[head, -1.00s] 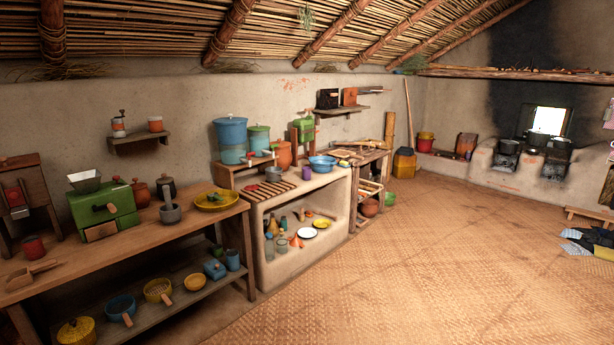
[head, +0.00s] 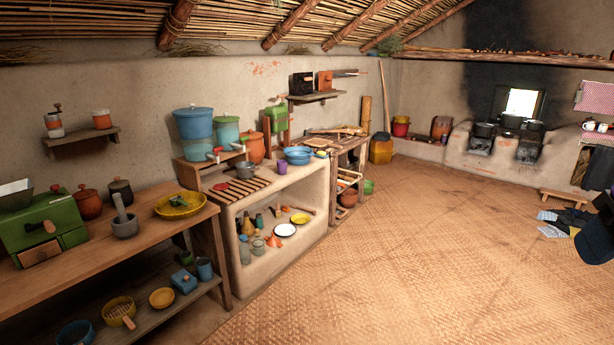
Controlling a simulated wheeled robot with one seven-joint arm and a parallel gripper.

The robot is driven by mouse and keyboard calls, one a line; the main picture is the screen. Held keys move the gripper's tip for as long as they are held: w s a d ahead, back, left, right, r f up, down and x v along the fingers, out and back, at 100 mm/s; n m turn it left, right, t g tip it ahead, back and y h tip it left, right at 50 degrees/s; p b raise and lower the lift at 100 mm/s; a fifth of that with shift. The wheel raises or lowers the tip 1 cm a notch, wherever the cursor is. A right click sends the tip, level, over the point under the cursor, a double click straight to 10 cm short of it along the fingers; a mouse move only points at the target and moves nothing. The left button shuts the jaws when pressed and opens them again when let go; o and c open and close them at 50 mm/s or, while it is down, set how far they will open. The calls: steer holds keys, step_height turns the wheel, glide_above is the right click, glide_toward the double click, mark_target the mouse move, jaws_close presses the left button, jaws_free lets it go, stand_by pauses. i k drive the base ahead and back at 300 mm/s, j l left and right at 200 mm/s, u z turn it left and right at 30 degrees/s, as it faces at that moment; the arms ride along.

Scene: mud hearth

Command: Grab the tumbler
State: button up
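Several cup-like things are in the head view, and I cannot tell for sure which is the tumbler. A small purple cup (head: 282,167) stands on the clay counter, beside a blue basin (head: 298,155). A blue cup (head: 205,268) stands on the lower shelf of the wooden table, right of a small blue box (head: 184,281). Small jars and cups, too small to tell apart, stand in the counter's open niche. My gripper is not in view.
The wooden table (head: 140,235) and clay counter (head: 262,254) line the left wall. The woven floor (head: 400,260) is broad and clear. A low wooden stool (head: 563,196) and cloths (head: 560,222) lie right. A dark shape (head: 597,235) fills the right edge, unclear what.

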mark_target(282, 168)
steer(key=i+u, duration=0.2)
steer(key=i, duration=2)
steer(key=i+u, duration=0.1)
steer(key=i, duration=0.45)
steer(key=i+l+u, duration=0.15)
steer(key=i, duration=0.4)
steer(key=i+l+u, duration=0.1)
steer(key=i, duration=0.45)
steer(key=i+l+u, duration=0.1)
steer(key=i, duration=0.45)
steer(key=i+l+u, duration=0.15)
steer(key=i+l, duration=0.2)
steer(key=i, duration=0.15)
